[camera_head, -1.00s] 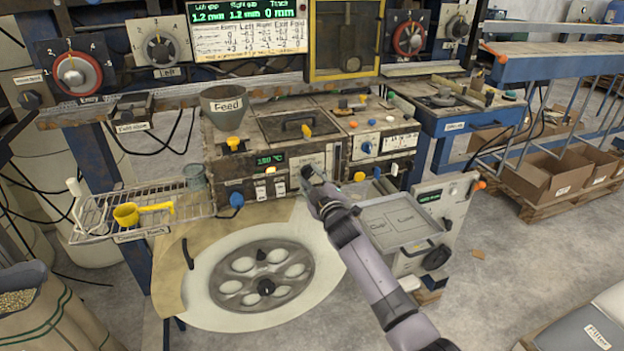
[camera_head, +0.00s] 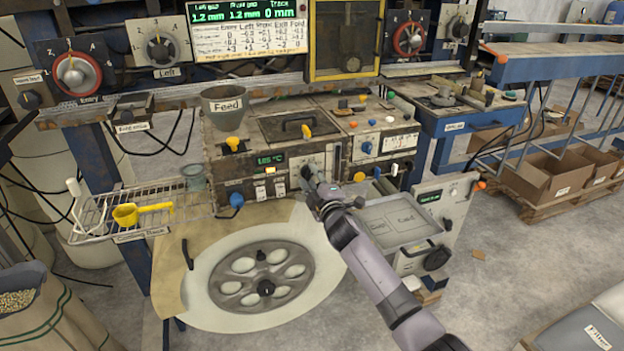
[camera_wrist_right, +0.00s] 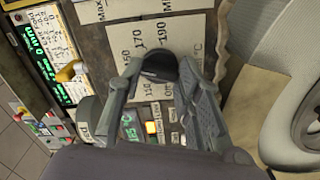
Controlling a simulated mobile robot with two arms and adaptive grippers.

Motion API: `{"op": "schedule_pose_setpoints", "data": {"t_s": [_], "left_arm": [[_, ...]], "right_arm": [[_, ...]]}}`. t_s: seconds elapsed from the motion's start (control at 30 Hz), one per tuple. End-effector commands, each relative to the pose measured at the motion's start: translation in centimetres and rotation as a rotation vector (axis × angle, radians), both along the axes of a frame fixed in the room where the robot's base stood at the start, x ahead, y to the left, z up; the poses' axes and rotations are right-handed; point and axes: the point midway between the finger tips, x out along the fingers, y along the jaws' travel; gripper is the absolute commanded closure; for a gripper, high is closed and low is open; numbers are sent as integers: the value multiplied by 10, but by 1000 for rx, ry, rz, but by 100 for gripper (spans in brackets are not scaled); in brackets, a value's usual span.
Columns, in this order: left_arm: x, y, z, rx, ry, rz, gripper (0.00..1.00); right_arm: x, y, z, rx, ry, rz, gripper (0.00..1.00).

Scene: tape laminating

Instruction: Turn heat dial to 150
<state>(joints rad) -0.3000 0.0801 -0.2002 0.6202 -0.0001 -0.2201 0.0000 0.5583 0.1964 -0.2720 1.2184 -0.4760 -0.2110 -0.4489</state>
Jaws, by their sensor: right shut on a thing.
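My right gripper (camera_head: 308,178) is at the front panel of the machine under the feed hopper. It is shut on the black heat dial (camera_wrist_right: 159,67), with one finger on each side of the knob. The right wrist view shows the fingers (camera_wrist_right: 162,72) around it. A printed scale plate (camera_wrist_right: 150,35) with 150, 170 and 190 surrounds the dial; part of the scale is hidden by the fingers. A green temperature display (camera_head: 270,160) left of the dial ends in 5 °C; its other digits are hard to read. My left gripper is not in view.
The feed hopper (camera_head: 226,106) stands above the panel. A round plate with holes (camera_head: 262,276) lies below, left of my right arm. A grey tray (camera_head: 400,225) is to its right. A wire rack (camera_head: 95,215) with a yellow scoop (camera_head: 128,214) is at the left.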

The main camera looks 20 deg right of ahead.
Motion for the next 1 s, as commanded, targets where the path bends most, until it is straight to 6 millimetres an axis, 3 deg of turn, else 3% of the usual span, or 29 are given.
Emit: {"op": "schedule_pose_setpoints", "data": {"t_s": [0.13, 0.17, 0.43, 0.77, 1.0], "left_arm": [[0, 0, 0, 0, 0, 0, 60], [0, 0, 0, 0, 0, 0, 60], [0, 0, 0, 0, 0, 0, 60], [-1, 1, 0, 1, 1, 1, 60], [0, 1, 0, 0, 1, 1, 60]], "right_arm": [[0, 0, -1, 1, 2, 1, 96], [0, 0, -1, 1, 2, 1, 67], [0, 0, -1, 2, 1, 0, 49], [-1, 0, 0, 2, 0, 0, 48], [-22, -2, -1, 1, 0, 0, 48]]}}
